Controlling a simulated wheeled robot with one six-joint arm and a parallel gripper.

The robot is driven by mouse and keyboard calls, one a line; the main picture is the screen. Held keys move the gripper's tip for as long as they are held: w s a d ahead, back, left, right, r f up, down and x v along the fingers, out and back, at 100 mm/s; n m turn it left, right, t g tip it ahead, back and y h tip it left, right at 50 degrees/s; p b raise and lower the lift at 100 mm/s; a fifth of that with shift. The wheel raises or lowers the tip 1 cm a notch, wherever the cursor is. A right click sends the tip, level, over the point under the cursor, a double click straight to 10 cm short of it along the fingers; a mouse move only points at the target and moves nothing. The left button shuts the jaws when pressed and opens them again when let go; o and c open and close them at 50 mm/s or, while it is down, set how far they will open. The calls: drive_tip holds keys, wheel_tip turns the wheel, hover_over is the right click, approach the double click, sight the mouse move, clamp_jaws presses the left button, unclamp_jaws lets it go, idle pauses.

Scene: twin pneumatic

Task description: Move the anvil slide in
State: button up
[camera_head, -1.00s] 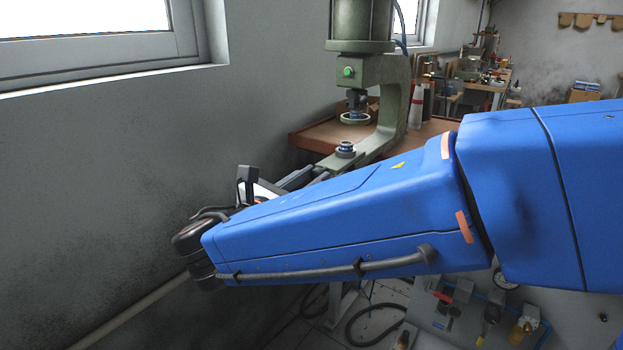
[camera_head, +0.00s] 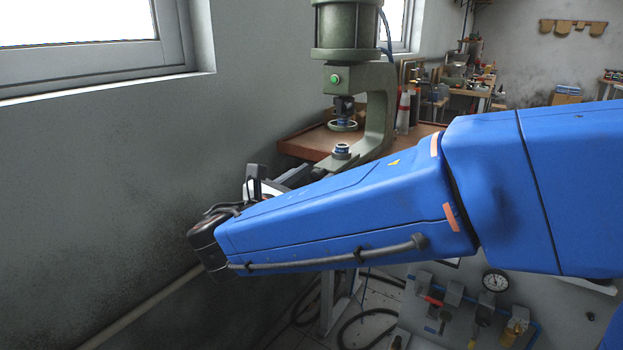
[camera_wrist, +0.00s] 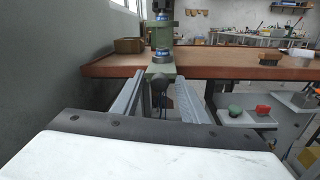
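A dark knob-like part (camera_wrist: 157,86) shows at the slide's near end.
The press stands on a brown-topped bench (camera_head: 305,143). A grey wall (camera_head: 120,170) is close on the left. A panel with a gauge (camera_head: 495,281) and valves lies below my arm.

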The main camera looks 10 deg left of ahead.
drive_tip(key=v, duration=1.7)
drive_tip(key=shift+s, duration=0.15)
drive_tip(key=w+d+f+m+g+h, duration=0.1)
drive_tip(key=w+d+f+m+g, duration=0.25)
drive_tip(key=d, duration=0.65)
drive_tip(key=w+d+f+m+g, duration=0.2)
drive_tip(key=d+m+g, duration=0.15)
drive_tip(key=d, duration=0.65)
drive_tip(key=w+d+f+m+g+h, duration=0.1)
drive_tip(key=w+d+f+m+g, duration=0.25)
drive_tip(key=d, duration=0.65)
drive_tip(key=s+d+f+m+g+y, duration=0.1)
drive_tip(key=s+d+f+m+y, duration=0.3)
drive_tip(key=s+d+m, duration=0.3)
drive_tip(key=s+d+f+m+y, duration=0.3)
drive_tip(key=s+d+f+m, duration=0.2)
drive_tip(key=m, duration=0.8)
drive_tip(key=s+d, duration=0.2)
drive_tip(key=d, duration=0.2)
drive_tip(key=shift+d+f+g+y, duration=0.2)
drive_tip(key=shift+f+g+y, duration=0.15)
drive_tip(key=shift+y, duration=0.05)
